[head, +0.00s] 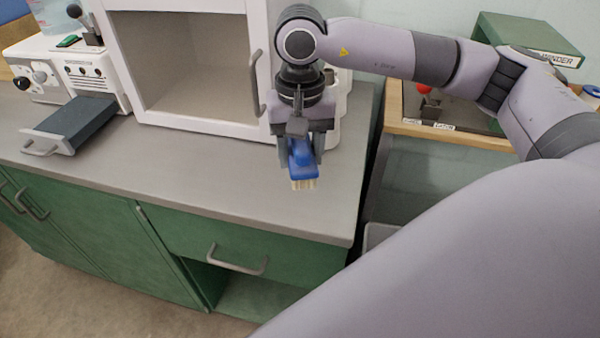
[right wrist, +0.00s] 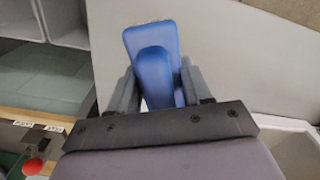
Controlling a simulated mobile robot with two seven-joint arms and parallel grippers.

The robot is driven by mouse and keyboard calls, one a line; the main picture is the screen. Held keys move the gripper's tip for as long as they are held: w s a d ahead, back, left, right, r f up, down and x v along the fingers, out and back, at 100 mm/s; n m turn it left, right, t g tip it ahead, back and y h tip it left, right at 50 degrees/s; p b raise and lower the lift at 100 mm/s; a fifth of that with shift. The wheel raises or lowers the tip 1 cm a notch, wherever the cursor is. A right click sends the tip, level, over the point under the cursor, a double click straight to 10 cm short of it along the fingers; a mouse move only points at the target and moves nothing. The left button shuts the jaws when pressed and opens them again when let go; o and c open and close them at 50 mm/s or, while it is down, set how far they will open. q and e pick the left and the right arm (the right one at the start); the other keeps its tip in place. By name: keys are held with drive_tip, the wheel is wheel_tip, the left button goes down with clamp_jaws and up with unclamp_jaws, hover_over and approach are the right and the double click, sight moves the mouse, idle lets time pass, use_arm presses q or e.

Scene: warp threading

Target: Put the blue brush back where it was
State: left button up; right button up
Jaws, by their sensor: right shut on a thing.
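The blue brush (head: 302,158) has a blue body and pale bristles that point down in the head view. My right gripper (head: 301,160) is shut on it, with a finger on each side. It hangs over the right part of the grey counter (head: 190,185), in front of the white cabinet. I cannot tell how high above the counter it is. In the right wrist view the blue brush (right wrist: 155,65) sits between the fingers of my right gripper (right wrist: 152,85). My left gripper is not in view.
A white cabinet (head: 190,119) with an open-looking front stands at the back of the counter. A machine with knobs (head: 60,75) and a dark drawer (head: 75,125) is at left. A wooden-edged bench (head: 440,133) with a red knob (head: 424,88) is at right. The counter's front middle is clear.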

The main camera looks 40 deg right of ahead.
wheel_tip(320, 180, down, 6)
drive_tip(key=shift+r, duration=0.2)
drive_tip(key=shift+f, duration=0.2)
drive_tip(key=o, duration=1)
